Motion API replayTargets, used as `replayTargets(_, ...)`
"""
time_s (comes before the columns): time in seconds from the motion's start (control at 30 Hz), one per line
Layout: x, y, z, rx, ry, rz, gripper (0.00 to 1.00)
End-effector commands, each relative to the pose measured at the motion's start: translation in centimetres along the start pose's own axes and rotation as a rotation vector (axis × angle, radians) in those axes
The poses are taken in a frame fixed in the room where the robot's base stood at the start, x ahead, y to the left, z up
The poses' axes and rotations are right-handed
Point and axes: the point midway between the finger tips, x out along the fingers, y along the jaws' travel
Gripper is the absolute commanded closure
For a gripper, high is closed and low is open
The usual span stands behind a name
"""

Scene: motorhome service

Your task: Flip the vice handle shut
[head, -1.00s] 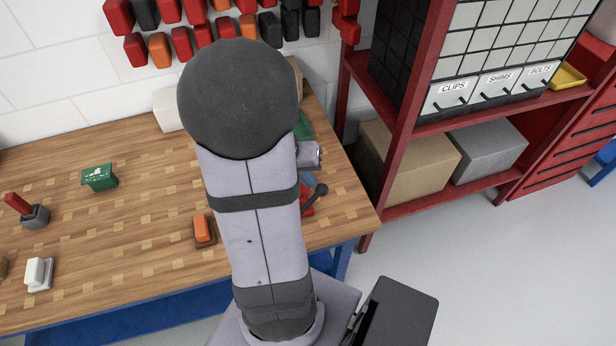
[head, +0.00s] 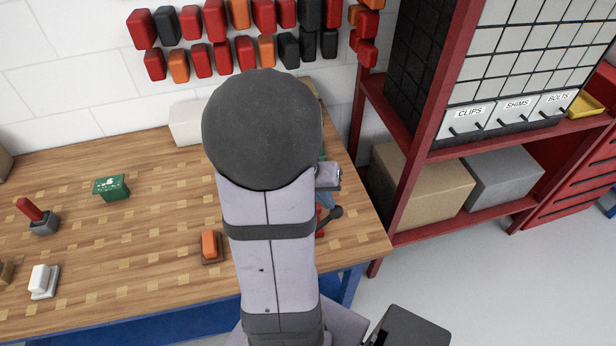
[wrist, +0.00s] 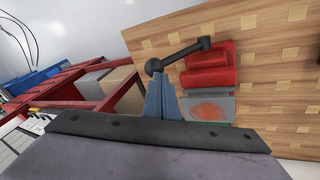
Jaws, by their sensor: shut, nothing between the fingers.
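The vice shows in the wrist view as a red body (wrist: 208,70) with a grey block bearing an orange-red oval. In the head view my arm hides most of the vice; the handle's ball (head: 336,212) shows beside the blue fingers of my gripper (head: 327,200).
The wooden bench (head: 150,235) holds a green box (head: 111,187), an orange block (head: 210,246), a white block (head: 43,281) and a red-handled item (head: 38,215). A red shelf (head: 455,222) with boxes stands just right of the bench. The bench's middle is mostly clear.

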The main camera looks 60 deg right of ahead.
Motion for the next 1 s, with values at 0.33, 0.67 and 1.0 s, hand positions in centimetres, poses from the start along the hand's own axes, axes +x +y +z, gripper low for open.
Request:
replayTargets(0.33,-5.2,-2.2,-1.4,0.005,0.022,-0.009,1.0)
replayTargets(0.67,-10.8,-1.8,-1.5,0.004,0.021,-0.011,1.0)
replayTargets(1.0,-12.8,-1.5,-1.5,0.003,0.017,-0.01,1.0)
